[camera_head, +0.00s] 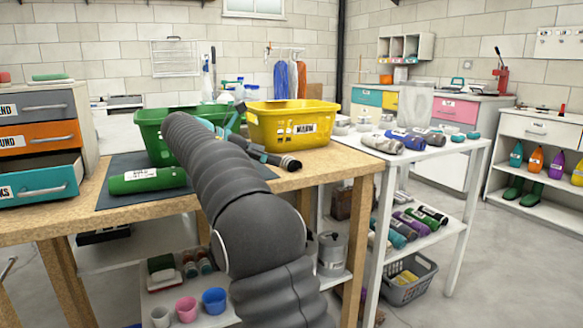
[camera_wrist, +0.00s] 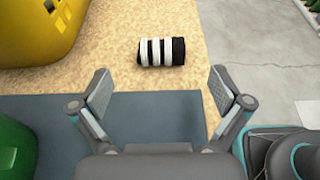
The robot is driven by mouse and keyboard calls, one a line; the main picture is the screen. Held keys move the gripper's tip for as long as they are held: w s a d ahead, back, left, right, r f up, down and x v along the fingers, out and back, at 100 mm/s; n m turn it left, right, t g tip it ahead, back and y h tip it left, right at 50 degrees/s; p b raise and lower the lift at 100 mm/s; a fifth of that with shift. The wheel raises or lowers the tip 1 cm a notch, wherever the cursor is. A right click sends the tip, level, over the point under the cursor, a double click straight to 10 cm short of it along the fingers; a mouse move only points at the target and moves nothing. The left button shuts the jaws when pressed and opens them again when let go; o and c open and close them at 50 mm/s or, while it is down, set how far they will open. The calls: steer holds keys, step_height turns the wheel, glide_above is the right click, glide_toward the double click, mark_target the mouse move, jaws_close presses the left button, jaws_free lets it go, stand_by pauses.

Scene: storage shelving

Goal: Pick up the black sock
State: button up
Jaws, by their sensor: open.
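The black sock (camera_wrist: 162,51) is a rolled bundle, black with white bands, lying on the wooden tabletop in the wrist view. My gripper (camera_wrist: 160,88) is open and empty, with its fingers spread wide. The sock lies beyond the fingertips, roughly centred between them, with a gap. In the head view the sock (camera_head: 290,163) shows as a dark roll at the table's right end, in front of the yellow bin. My arm hides much of my gripper there.
The yellow bin (camera_head: 290,124) stands close behind the sock. A green bin (camera_head: 150,130) and a green roll (camera_head: 147,180) are to the left on the dark mat (camera_wrist: 150,106). The table edge is near the sock; a white shelf (camera_head: 440,150) with several rolls stands to the right.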

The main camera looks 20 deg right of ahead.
mark_target(286, 161)
steer(key=b+x, duration=0.1)
steer(key=x, duration=0.4)
steer(key=shift+d+f+b, duration=0.1)
steer(key=shift+f+b, duration=0.05)
steer(key=shift+b, duration=0.25)
steer(key=c, duration=1)
